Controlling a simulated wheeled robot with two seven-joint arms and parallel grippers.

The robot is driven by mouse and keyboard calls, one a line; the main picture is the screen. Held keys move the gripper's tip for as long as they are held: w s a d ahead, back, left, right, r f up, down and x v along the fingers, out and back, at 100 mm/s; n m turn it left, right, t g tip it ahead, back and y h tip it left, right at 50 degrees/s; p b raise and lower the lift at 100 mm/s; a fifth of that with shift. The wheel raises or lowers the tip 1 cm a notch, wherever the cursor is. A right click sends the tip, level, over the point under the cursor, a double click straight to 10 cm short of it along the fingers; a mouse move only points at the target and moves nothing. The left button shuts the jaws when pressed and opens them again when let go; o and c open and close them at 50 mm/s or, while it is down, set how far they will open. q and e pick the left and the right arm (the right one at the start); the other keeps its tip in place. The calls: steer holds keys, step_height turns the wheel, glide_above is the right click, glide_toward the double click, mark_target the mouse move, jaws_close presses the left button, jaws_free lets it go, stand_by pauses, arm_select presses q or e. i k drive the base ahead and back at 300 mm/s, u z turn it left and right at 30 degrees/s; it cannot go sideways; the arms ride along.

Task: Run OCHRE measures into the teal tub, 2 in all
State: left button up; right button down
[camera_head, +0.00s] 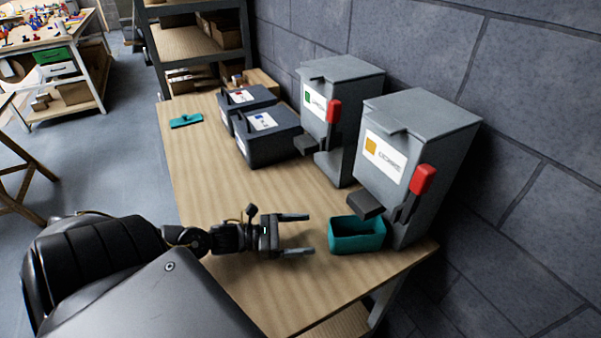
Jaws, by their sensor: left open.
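The teal tub (357,240) sits upright on the table near its front right corner, under the spout of the grey dispenser with the ochre label (416,155). That dispenser has a red-handled lever (423,180) on its front. A second grey dispenser with a green label (340,110) stands behind it, with its own red lever (334,111). My left gripper (297,234) is open and empty, just left of the teal tub, its fingers pointing at it. The inside bottom of the tub is not clear. My right gripper is out of view.
The wooden table (215,180) is clear at its left and middle. Two dark boxes with labels, one with blue (268,145) and one with red (245,97), stand left of the dispensers. A flat teal piece (187,121) lies at the far left. A stone wall closes the right side.

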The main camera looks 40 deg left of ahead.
mark_target(423, 175)
steer(key=k, duration=1.5)
